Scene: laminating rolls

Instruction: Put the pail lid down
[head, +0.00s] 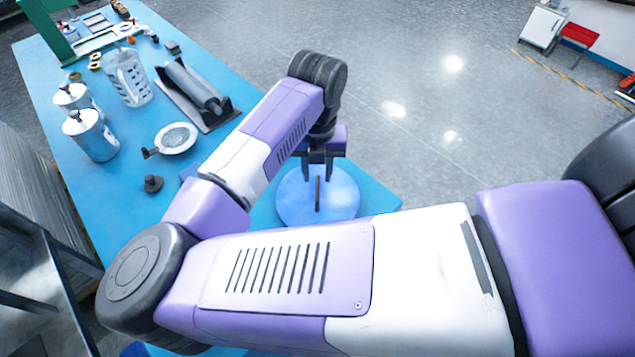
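The pail lid (291,204) is a round, light blue disc at the near right corner of the blue table. A narrow brown bar, likely its handle, stands out across its middle. My gripper (318,176) points down over the lid's far half. Its two dark fingers are apart, with a gap between them wider than the bar. The bar shows below and between the fingertips, and I see no finger pressed against it. Whether the lid lies flat on the table or slightly above it is hard to tell. My arm hides part of the table left of the lid.
The blue table (225,75) has free room right of the lid. Farther left stand a black roller stand (195,92), a white dish (176,138), metal cans (92,135), a clear measuring jug (129,78) and a small dark knob (152,183). Open grey floor lies beyond.

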